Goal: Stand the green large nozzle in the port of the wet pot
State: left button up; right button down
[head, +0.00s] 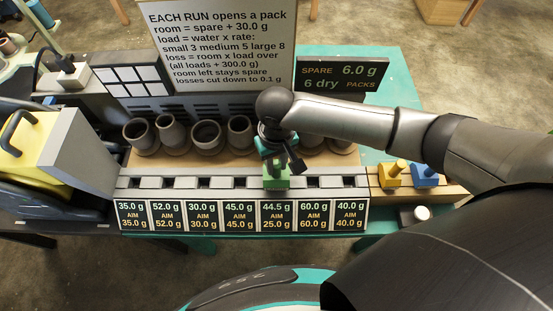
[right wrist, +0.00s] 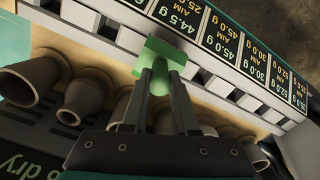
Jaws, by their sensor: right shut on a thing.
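The green large nozzle (head: 277,179) is a square-topped block over the white rail (head: 225,184), at the column whose sign (head: 277,213) reads 44.5 g, aim 25.0 g. My right gripper (head: 281,158) is shut on it from above. The nozzle also shows between the fingers in the right wrist view (right wrist: 166,52). It hides that column's port, and I cannot tell whether it is seated or just above. The pot behind that column is mostly hidden by my right arm in the head view. My left gripper is not in view.
Several grey pots (head: 206,134) stand in a row behind the rail. Open square ports (head: 313,183) lie either side of the nozzle. A sign board (head: 222,45) rises behind.

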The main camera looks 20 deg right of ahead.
jog(key=c, duration=0.6)
grip_release()
jog(key=shift+f, duration=0.1)
notch_tip(320, 180, up, 15)
jog(key=p, duration=0.2)
